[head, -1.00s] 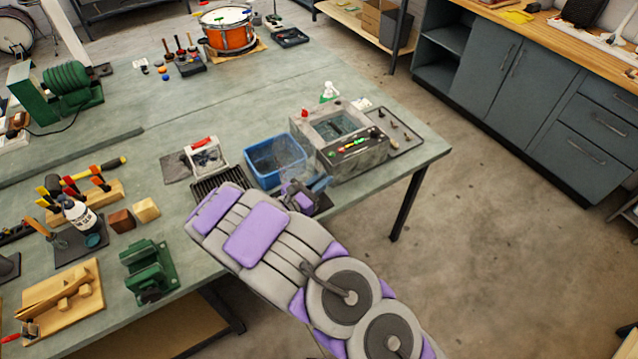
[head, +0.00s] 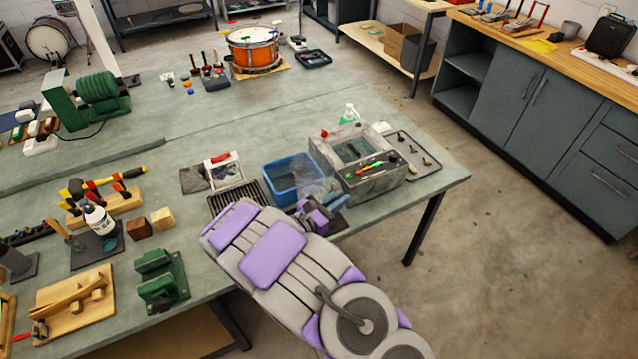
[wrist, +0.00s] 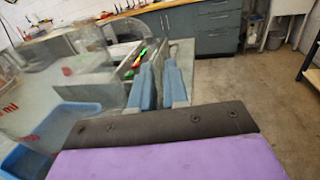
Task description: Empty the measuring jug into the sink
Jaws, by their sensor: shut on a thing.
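The measuring jug (head: 318,188) is clear and hard to make out in the head view. It is in front of the blue tub's right side and the sink's near left corner. In the wrist view the clear jug (wrist: 34,137) fills the left side, with red markings on its wall. My gripper (head: 326,207) is shut on the jug, and its two blue-grey fingers (wrist: 160,86) show in the wrist view. The sink (head: 378,184) is a grey stone block with a recessed basin, just right of the jug. I cannot tell the jug's tilt or its contents.
A blue tub (head: 272,187) stands left of the sink, with a dark slatted rack (head: 225,200) beside it. Small coloured items (head: 370,167) lie on the sink's near rim. A tray (head: 425,165) lies to its right, near the bench edge.

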